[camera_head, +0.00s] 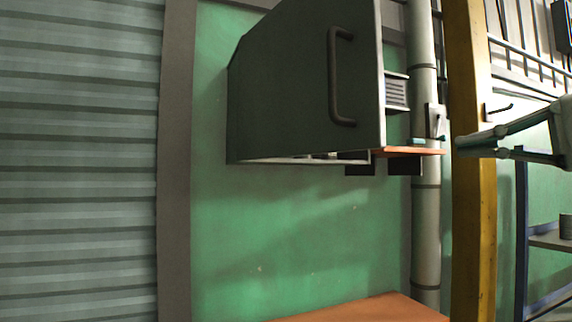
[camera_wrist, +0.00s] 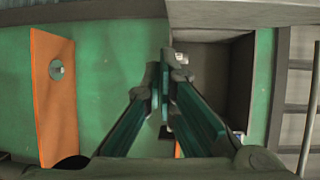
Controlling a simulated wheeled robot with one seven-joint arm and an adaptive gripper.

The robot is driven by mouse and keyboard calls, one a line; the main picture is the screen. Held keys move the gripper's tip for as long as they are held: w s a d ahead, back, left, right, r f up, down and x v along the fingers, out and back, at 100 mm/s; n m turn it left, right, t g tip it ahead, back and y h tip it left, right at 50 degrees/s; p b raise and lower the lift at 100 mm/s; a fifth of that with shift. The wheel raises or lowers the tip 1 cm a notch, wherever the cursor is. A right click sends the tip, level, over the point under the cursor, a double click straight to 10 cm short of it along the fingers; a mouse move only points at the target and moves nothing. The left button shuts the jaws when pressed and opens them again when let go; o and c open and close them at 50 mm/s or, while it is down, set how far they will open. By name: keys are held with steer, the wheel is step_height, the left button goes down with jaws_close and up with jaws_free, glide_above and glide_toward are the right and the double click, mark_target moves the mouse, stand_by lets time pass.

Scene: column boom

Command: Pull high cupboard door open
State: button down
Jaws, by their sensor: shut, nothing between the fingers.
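The high cupboard (camera_wrist: 238,85) hangs on a green wall. Its dark grey-green door (camera_head: 285,85) stands swung out in the head view, with its free edge to the right. A dark bar handle (camera_head: 334,80) is upright near that edge. In the wrist view I see into the open cupboard, and a grey panel (camera_wrist: 250,12), probably the door, crosses the top. My gripper (camera_head: 462,146) is shut and empty, to the right of the door and apart from the handle. It also shows in the wrist view (camera_wrist: 160,85), in front of the cupboard. The hinges are hidden.
A yellow post (camera_head: 472,235) and a pale pipe (camera_head: 426,225) stand right of the cupboard. A small orange shelf (camera_head: 410,151) juts out near the cupboard's lower right. An orange surface (camera_head: 365,310) lies below. Corrugated shutter (camera_head: 75,160) fills the left. Small pale items (camera_wrist: 180,58) show near the fingers.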

steer(key=w+a+r+t+p, duration=0.1)
steer(key=w+a, duration=0.4)
steer(key=a, duration=0.3)
steer(key=shift+a+r+y, duration=0.3)
steer(key=shift+a+r, duration=0.1)
steer(key=shift+a, duration=0.1)
steer(key=s+a+m+t+h+b, duration=0.1)
steer(key=s+a, duration=0.4)
steer(key=a, duration=0.5)
steer(key=shift+s+t+h, duration=0.15)
steer(key=shift+t+h, duration=0.15)
steer(key=shift+h, duration=0.2)
